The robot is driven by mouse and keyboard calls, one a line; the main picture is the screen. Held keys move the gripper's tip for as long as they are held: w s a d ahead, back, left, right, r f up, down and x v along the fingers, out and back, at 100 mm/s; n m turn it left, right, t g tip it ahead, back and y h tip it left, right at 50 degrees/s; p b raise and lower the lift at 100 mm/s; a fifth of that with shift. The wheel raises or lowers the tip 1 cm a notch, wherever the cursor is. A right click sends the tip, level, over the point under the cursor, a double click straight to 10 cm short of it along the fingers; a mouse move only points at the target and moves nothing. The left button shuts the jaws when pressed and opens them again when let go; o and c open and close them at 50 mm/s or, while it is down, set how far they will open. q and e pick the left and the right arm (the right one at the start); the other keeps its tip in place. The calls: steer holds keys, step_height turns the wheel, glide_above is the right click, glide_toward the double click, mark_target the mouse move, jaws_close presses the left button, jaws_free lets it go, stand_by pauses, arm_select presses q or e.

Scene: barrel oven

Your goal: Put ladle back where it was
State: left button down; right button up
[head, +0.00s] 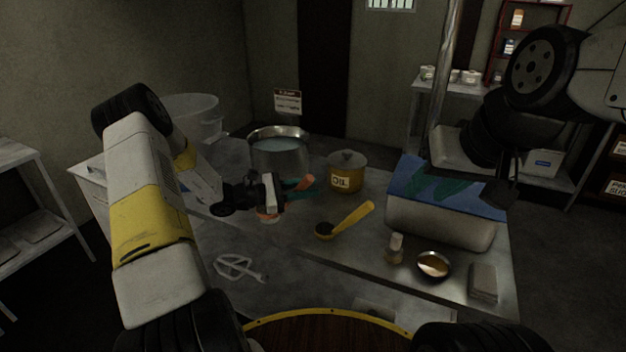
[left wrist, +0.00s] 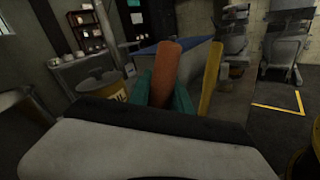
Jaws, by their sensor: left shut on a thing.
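My left gripper (head: 300,187) is shut on an orange handle (head: 305,182), above the table between the big pot and the oil pot. In the left wrist view the orange handle (left wrist: 165,70) stands between the teal fingers (left wrist: 182,103). The held thing's far end is hidden, so I cannot tell its full shape. A ladle-like scoop with a yellow handle (head: 355,219) and dark bowl lies on the table, right of and below the left gripper. Its yellow handle (left wrist: 210,76) seems to show in the left wrist view. My right gripper (head: 500,190) is dark near the blue-topped bin; its jaws are unclear.
A large steel pot (head: 279,160) with pale liquid stands behind the left gripper. A yellow oil pot (head: 345,178) is right of it. A bin (head: 440,218), small bottle (head: 395,250), bowl (head: 433,264) and grey block (head: 483,282) stand at right. A white whisk-like thing (head: 240,268) lies front left.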

arm_select(q)
steer(key=c, duration=1.2)
jaws_free()
steer(key=v, duration=1.1)
steer(key=s+d+r+m+g+y, duration=0.3)
steer(key=s+d+r+m+y, duration=0.15)
steer(key=s+r, duration=0.2)
steer(key=s+d+r+m+g+y, duration=0.3)
steer(key=s+r+m, duration=0.2)
steer(key=s+r, duration=0.15)
steer(key=s+a+r+m+t+y, duration=0.1)
steer(key=s+r+m+t+y, duration=0.1)
steer(key=s+r, duration=0.1)
steer(key=s+a+r+m+t+y, duration=0.1)
steer(key=s+r+m+t+y, duration=0.1)
steer(key=s, duration=0.4)
steer(key=s+r+m+t+y, duration=0.2)
steer(key=s+r+m+y, duration=0.1)
steer(key=s+r+m, duration=0.1)
steer(key=shift+s+a+r, duration=0.2)
steer(key=shift+s+a, duration=0.2)
steer(key=shift+s, duration=0.1)
